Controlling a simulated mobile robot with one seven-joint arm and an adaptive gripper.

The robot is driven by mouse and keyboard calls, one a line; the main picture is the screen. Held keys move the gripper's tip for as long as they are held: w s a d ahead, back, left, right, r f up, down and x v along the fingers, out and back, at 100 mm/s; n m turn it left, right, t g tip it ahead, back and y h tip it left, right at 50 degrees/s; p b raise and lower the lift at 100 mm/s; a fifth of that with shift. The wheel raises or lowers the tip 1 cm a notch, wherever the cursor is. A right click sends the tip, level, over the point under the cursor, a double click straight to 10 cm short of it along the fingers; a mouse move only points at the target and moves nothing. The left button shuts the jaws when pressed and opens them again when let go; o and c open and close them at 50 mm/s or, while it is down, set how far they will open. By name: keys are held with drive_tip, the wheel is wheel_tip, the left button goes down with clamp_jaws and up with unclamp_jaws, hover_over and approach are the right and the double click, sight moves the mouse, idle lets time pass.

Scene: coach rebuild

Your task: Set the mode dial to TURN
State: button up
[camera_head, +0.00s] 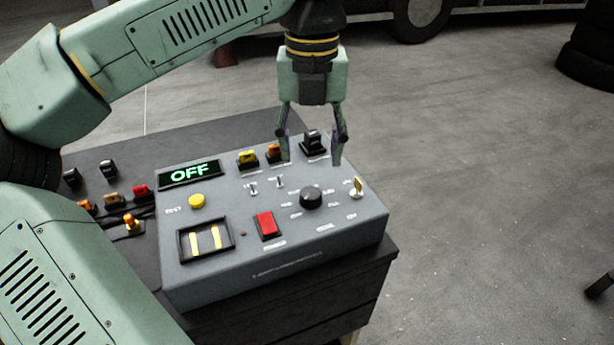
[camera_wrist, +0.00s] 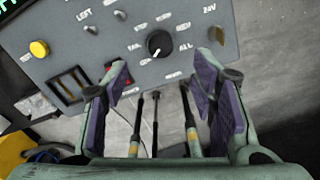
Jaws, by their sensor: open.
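The mode dial is a round black knob (camera_head: 311,197) on the sloped top of a grey control box (camera_head: 330,255). In the wrist view the dial (camera_wrist: 160,42) sits upper centre, with small white labels around it. A short white mark shows on its lower part; I cannot tell for sure which label it points to. "ALL" is readable to its right; I cannot make out TURN. My gripper (camera_head: 311,160) points down above the back of the box, behind the dial and apart from it. In the wrist view its fingers (camera_wrist: 160,82) are spread and empty.
The display (camera_head: 189,174) reads OFF. A red rocker (camera_head: 267,225), yellow button (camera_head: 197,201), small toggles (camera_head: 253,188) and a brass key-like switch (camera_head: 357,187) surround the dial. Coloured connectors (camera_head: 248,158) stand along the back edge. The box sits on a dark bench (camera_head: 330,300).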

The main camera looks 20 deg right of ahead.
sight(311, 193)
wheel_tip(311, 193, down, 9)
drive_tip(key=shift+p, duration=0.85)
drive_tip(key=shift+c, duration=0.2)
drive_tip(key=c, duration=1.1)
